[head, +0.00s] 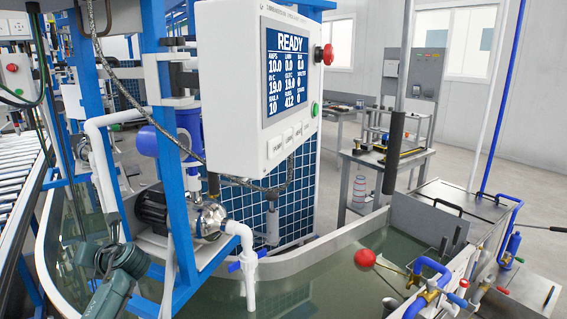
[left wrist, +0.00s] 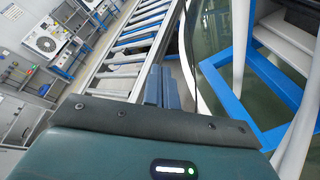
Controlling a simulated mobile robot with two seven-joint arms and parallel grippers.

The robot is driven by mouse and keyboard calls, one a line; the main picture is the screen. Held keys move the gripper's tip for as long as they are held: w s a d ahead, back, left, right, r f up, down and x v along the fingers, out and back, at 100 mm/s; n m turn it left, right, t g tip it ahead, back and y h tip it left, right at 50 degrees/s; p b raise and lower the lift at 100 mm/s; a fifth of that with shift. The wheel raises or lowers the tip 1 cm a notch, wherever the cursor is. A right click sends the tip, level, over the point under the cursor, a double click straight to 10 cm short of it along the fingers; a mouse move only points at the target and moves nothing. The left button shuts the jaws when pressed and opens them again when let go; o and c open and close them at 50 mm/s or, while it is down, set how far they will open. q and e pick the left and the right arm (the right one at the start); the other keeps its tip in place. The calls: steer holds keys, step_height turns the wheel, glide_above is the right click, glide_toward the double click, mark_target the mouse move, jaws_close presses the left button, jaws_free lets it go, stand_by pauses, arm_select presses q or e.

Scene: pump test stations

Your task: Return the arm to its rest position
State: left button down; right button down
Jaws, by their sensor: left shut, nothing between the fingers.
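My left arm's green wrist housing (head: 118,272) shows at the lower left of the head view, beside the blue frame of the pump station. My left gripper (left wrist: 161,86) shows in the left wrist view as grey-blue fingers close together, shut and empty, with the roller conveyor beyond them. The fingers are not clearly visible in the head view. My right gripper is in neither view.
A control box (head: 255,85) reading READY hangs on the blue frame (head: 167,130). A pump (head: 180,213) sits on that frame over a water tank (head: 290,262). A roller conveyor (head: 20,178) runs along the left. Valves and pipes (head: 430,285) crowd the lower right.

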arm_select(q)
steer(key=w+d+r+n+t+h, duration=0.2)
steer(key=w+d+n+t+h, duration=0.5)
steer(key=n, duration=0.7)
steer(key=w+d+r+n+t+h, duration=0.2)
steer(key=w+d+n+t+h, duration=0.45)
steer(key=n, duration=0.75)
steer(key=s+d+f+m+g+h, duration=0.1)
steer(key=s+d+f+g, duration=0.1)
steer(key=s+d+f, duration=0.65)
steer(key=s+d+f+g+h, duration=0.1)
steer(key=s+d+f+g, duration=0.2)
steer(key=s+d+f, duration=0.55)
steer(key=s+d+f+g, duration=0.1)
steer(key=s+d+f, duration=0.1)
steer(key=s, duration=0.6)
steer(key=s+d+f+g+h, duration=0.1)
steer(key=s+d+f, duration=0.1)
steer(key=s+f, duration=0.2)
steer(key=s+d+f+g, duration=0.1)
steer(key=s+d+f, duration=0.1)
steer(key=s, duration=0.9)
steer(key=shift+s+f+n, duration=0.3)
steer(key=shift+s+f, duration=0.05)
steer(key=shift+f, duration=0.05)
steer(key=shift+h, duration=0.25)
